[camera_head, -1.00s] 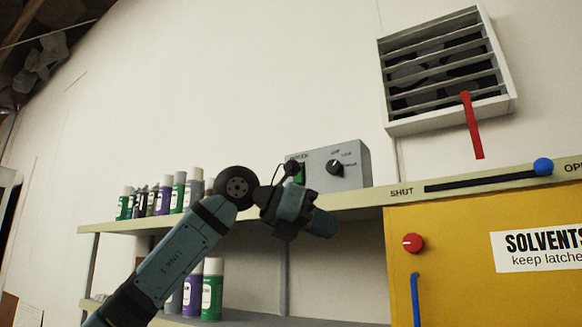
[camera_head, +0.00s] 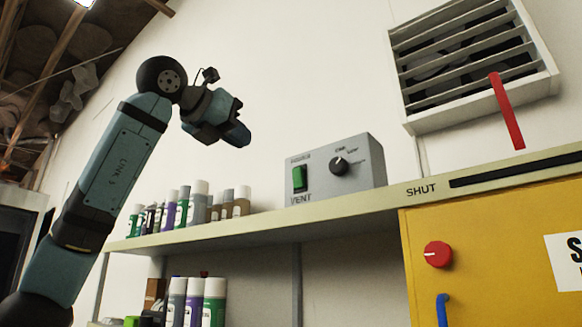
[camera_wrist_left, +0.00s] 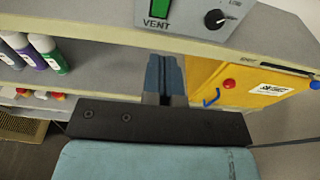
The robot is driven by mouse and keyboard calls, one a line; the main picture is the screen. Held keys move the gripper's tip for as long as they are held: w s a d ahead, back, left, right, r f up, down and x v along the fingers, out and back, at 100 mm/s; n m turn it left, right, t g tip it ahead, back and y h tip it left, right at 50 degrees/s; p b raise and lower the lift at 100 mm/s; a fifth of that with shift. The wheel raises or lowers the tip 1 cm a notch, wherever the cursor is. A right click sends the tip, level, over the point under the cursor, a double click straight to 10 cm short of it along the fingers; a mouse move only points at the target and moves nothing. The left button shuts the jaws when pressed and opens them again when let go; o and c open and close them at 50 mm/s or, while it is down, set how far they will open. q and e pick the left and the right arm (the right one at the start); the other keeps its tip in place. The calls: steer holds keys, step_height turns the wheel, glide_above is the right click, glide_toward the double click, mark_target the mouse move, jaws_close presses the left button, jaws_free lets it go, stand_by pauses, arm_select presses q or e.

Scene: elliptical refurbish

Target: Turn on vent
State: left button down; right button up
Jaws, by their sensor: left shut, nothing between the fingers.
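The grey control box (camera_head: 362,180) stands on the upper shelf. Its front carries a green rocker switch (camera_head: 299,178) above the word VENT and a black dial (camera_head: 339,166) to the right. The wrist view also shows the green switch (camera_wrist_left: 159,8) and the dial (camera_wrist_left: 215,19), cut by the top edge. I cannot tell the switch's position. My left gripper (camera_head: 237,132) is shut and empty, above and left of the box, apart from it. Its closed fingers (camera_wrist_left: 165,78) show in the wrist view. My right gripper is not in view.
A louvred wall vent (camera_head: 485,112) with a red lever (camera_head: 507,112) is at upper right. Spray cans (camera_head: 199,203) and bottles line the upper shelf (camera_head: 260,233) left of the box. A yellow cabinet (camera_head: 500,260) with a red knob (camera_head: 438,254) is below right.

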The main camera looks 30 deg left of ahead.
arm_select(q)
steer(key=p, duration=0.4)
glide_toward(296, 171)
steer(key=w, duration=0.3)
steer(key=w+f, duration=0.1)
steer(key=w, duration=0.1)
steer(key=shift+w+d, duration=0.15)
steer(key=shift+w, duration=0.9)
steer(key=shift+f, duration=0.1)
